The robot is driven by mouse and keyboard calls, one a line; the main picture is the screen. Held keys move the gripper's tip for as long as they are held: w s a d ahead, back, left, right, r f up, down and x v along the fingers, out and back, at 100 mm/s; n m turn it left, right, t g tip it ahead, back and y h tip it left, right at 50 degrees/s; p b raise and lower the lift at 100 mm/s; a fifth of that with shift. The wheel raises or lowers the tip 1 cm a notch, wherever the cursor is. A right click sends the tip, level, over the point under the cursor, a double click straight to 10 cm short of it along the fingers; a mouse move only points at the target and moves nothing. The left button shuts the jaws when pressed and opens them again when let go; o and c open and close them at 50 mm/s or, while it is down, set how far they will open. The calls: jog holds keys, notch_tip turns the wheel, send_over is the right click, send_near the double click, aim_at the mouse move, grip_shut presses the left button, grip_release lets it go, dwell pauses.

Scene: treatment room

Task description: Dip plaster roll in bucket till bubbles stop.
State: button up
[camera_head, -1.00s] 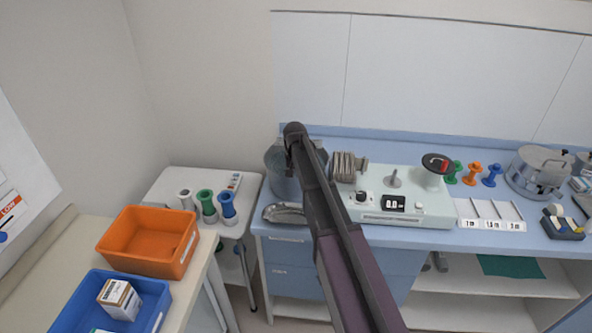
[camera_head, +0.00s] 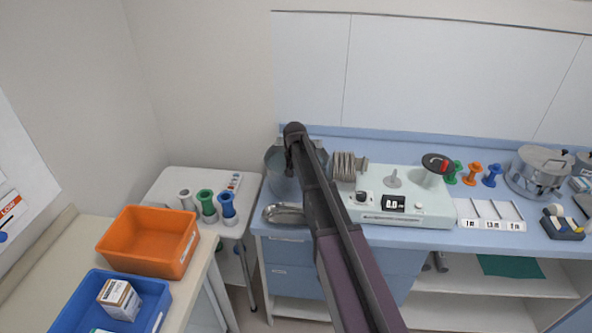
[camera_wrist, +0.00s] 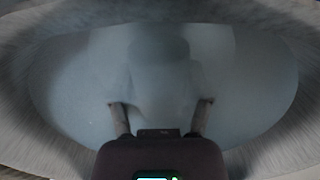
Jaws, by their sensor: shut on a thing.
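The metal bucket (camera_head: 275,163) stands at the left end of the blue counter, partly hidden behind my arm. In the wrist view its grey wall (camera_wrist: 298,128) rings cloudy bluish water. The plaster roll (camera_wrist: 160,88) shows as a pale, blurred cylinder inside the bucket, between my two fingers. It looks to be in the water, but its depth is unclear. My gripper (camera_wrist: 160,104) is shut on the roll and reaches down into the bucket. In the head view the fingers and roll are hidden. I cannot make out bubbles.
A metal dish (camera_head: 284,214) lies in front of the bucket. A pale machine (camera_head: 400,205) with a display stands close on the right. A white trolley (camera_head: 172,186) with coloured spools is on the left. Orange (camera_head: 145,268) and blue (camera_head: 152,318) bins sit nearer.

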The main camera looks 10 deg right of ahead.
jog(key=shift+r, duration=0.1)
dwell(0.4)
notch_tip(320, 180, up, 17)
jog(key=p, duration=1.7)
dwell(0.4)
dwell(1.3)
